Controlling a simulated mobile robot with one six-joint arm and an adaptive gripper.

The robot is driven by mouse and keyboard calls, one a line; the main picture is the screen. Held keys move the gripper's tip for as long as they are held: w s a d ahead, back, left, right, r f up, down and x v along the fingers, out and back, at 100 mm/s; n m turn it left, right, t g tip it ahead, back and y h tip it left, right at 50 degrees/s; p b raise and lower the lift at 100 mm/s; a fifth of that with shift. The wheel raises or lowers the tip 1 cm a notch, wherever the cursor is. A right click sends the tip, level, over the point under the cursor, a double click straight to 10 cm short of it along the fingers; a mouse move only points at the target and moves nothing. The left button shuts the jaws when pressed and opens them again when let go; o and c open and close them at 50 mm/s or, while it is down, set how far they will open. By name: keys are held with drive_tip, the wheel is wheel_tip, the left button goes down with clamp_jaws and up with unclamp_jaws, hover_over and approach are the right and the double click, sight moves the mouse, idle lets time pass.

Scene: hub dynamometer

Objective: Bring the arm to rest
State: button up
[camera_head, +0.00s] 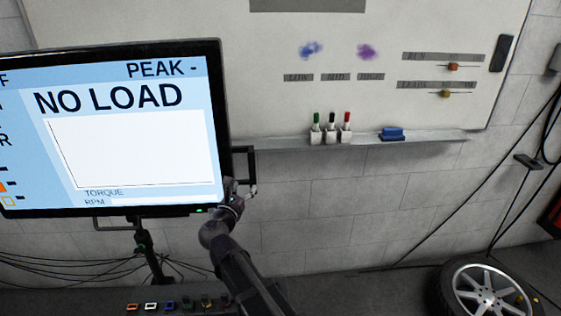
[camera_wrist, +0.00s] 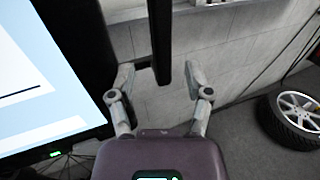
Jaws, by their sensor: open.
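My arm reaches up from the bottom of the head view to the right edge of a large monitor (camera_head: 130,150). My gripper (camera_head: 250,189) is there, next to the black handle (camera_head: 251,168) on the monitor's side. In the wrist view my gripper (camera_wrist: 162,78) is open, with its two grey fingers apart. The black upright bar of the handle (camera_wrist: 160,40) lies between or just beyond the fingertips. I cannot tell whether either finger touches it. The monitor reads "NO LOAD" and "PEAK -".
A whiteboard (camera_head: 420,25) hangs on the block wall, its ledge holding three markers (camera_head: 331,130) and a blue eraser (camera_head: 393,134). Cables run along the wall. Small coloured items (camera_head: 170,304) lie at the bottom. Floor between arm and wheel looks clear.

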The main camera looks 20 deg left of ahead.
drive_tip(key=w+d+f+m+g+h, duration=0.2)
drive_tip(key=d+f+m+g, duration=0.3)
drive_tip(key=d, duration=0.6)
drive_tip(key=w+d+f+m+g+h, duration=0.1)
drive_tip(key=w+d+f+m+h, duration=0.15)
drive_tip(key=d+m, duration=0.6)
drive_tip(key=w+d+f+m+g+h, duration=0.3)
drive_tip(key=d+m, duration=0.2)
drive_tip(key=d, duration=0.7)
drive_tip(key=s+d+f+m+g+y, duration=0.3)
drive_tip(key=s+d+m, duration=0.3)
drive_tip(key=d+m, duration=0.3)
drive_tip(key=s+d+f+m+g+y, duration=0.3)
drive_tip(key=s+d+f+m+g, duration=0.2)
drive_tip(key=d+m, duration=0.4)
drive_tip(key=shift+s+d+g, duration=0.5)
drive_tip(key=shift+s+d, duration=0.25)
drive_tip(key=shift+d, duration=1.05)
drive_tip(key=shift+m, duration=0.25)
drive_tip(key=shift+c, duration=0.2)
drive_tip(key=shift+c, duration=0.4)
